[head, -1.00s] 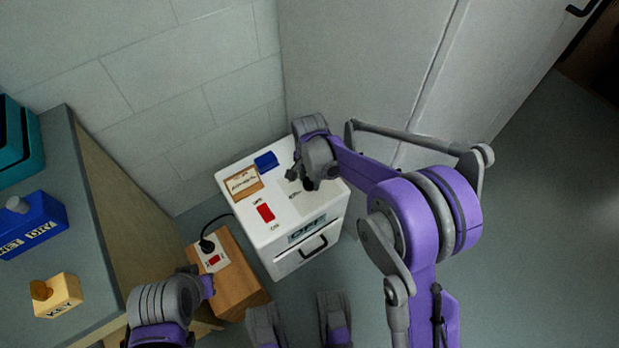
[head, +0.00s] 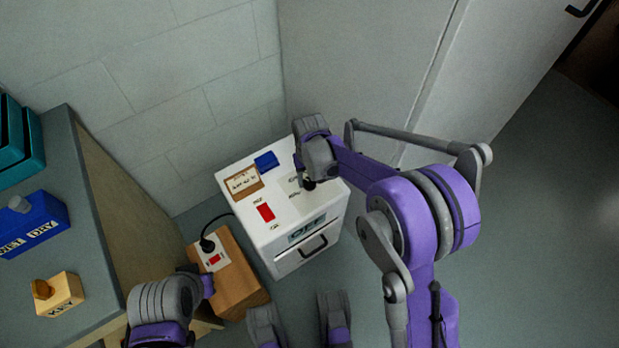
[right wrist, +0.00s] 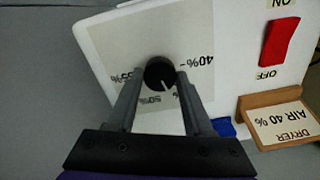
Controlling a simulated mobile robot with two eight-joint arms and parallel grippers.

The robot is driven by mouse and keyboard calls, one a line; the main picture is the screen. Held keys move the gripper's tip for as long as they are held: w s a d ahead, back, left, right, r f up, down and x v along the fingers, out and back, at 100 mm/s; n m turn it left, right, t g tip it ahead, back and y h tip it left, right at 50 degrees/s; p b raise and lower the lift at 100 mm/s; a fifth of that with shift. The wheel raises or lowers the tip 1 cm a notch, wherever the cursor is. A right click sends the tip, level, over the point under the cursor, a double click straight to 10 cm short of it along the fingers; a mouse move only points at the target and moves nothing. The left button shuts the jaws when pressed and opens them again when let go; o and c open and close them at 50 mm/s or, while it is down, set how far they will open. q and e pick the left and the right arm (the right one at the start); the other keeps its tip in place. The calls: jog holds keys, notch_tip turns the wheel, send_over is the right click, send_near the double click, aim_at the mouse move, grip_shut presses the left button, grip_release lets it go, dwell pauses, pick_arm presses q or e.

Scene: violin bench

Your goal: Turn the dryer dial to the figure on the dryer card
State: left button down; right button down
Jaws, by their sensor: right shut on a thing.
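The dryer is a white box (head: 236,190) standing on the floor by the wall. Its black dial (right wrist: 159,72) sits on a pale plate with printed marks, among them 40%, 50% and 55%. My right gripper (right wrist: 159,76) is shut on the dial, one finger on each side. The dial's white pointer line points between the 50% mark and a mark mostly hidden by a finger. The dryer card (right wrist: 281,122) reads "DRYER AIR 40 %" in a wooden holder; it also shows in the head view (head: 243,182). My left arm shows at lower left; its fingers cannot be made out.
A red ON/OFF switch (head: 265,212) and a blue block (head: 266,161) are on the dryer's top. A wooden block with a socket and plug (head: 239,270) stands left of it. A bench (head: 95,255) holds a blue box (head: 38,225) and a KEY block (head: 62,296). Floor at right is clear.

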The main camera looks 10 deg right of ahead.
aim_at(309, 182)
jog(key=n, duration=1.1)
jog(key=shift+n, duration=1.9)
jog(key=shift+c, duration=1.4)
grip_release()
notch_tip(309, 182, up, 11)
jog(key=p, duration=0.2)
